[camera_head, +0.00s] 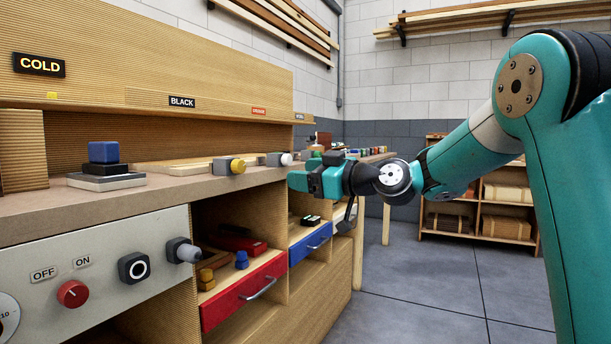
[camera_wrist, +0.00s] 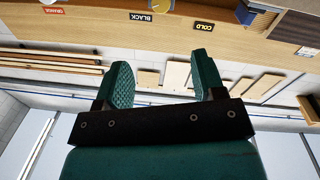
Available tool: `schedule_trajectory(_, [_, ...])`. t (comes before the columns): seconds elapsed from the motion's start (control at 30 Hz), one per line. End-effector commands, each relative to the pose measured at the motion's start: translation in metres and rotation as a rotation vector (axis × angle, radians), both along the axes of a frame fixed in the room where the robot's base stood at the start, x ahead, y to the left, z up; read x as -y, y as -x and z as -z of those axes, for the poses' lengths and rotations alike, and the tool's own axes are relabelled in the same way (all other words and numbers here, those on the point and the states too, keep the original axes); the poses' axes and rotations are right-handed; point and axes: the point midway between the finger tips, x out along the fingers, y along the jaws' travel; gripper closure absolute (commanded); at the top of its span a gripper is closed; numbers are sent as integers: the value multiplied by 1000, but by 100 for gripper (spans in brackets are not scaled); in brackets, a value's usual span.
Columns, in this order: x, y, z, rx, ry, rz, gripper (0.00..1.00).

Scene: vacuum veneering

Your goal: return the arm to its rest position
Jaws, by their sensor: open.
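My teal arm reaches in from the right in the head view. My gripper (camera_head: 312,181) is level with the front edge of the workbench (camera_head: 150,190), in front of it and over the drawers. In the wrist view my gripper (camera_wrist: 160,80) shows two separated green fingers with nothing between them. The head view shows the gripper side-on, and I cannot tell there whether it touches the bench.
A blue-topped block (camera_head: 104,152) and a yellow-ended knob (camera_head: 237,166) are on the bench. Below are a red drawer (camera_head: 243,291), a blue drawer (camera_head: 310,243) and a control panel (camera_head: 110,265). A shelf (camera_head: 507,197) stands at the back. The floor on the right is clear.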

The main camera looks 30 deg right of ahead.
Motion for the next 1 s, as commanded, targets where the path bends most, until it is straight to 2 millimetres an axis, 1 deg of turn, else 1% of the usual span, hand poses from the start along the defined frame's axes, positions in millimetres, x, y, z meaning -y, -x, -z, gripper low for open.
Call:
schedule_trajectory(0.2, [-1, 0, 0, -2, 0, -2, 37])
schedule_trajectory(0.27, [-6, 2, 2, -17, 2, -10, 37])
schedule_trajectory(0.37, [-33, 15, 14, -104, 11, -59, 37])
schedule_trajectory(0.43, [-65, 34, 30, -222, 27, -114, 37])
schedule_trajectory(0.47, [-80, 46, 39, -287, 37, -138, 37])
schedule_trajectory(0.5, [-100, 65, 53, -383, 54, -172, 37])
schedule_trajectory(0.57, [-127, 99, 76, -539, 85, -209, 37])
schedule_trajectory(0.6, [-140, 123, 90, -641, 109, -225, 37])
schedule_trajectory(0.67, [-154, 159, 111, -784, 148, -237, 37])
schedule_trajectory(0.7, [-160, 182, 123, -872, 174, -236, 37])
schedule_trajectory(0.77, [-164, 214, 139, -987, 214, -228, 37])
schedule_trajectory(0.8, [-165, 234, 149, -1057, 240, -218, 37])
schedule_trajectory(0.83, [-164, 248, 155, -1107, 260, -208, 37])
schedule_trajectory(0.93, [-159, 294, 174, -1257, 325, -166, 37])
schedule_trajectory(0.97, [-156, 306, 179, -1298, 345, -150, 37])
schedule_trajectory(1.0, [-152, 323, 186, -1351, 373, -126, 37])
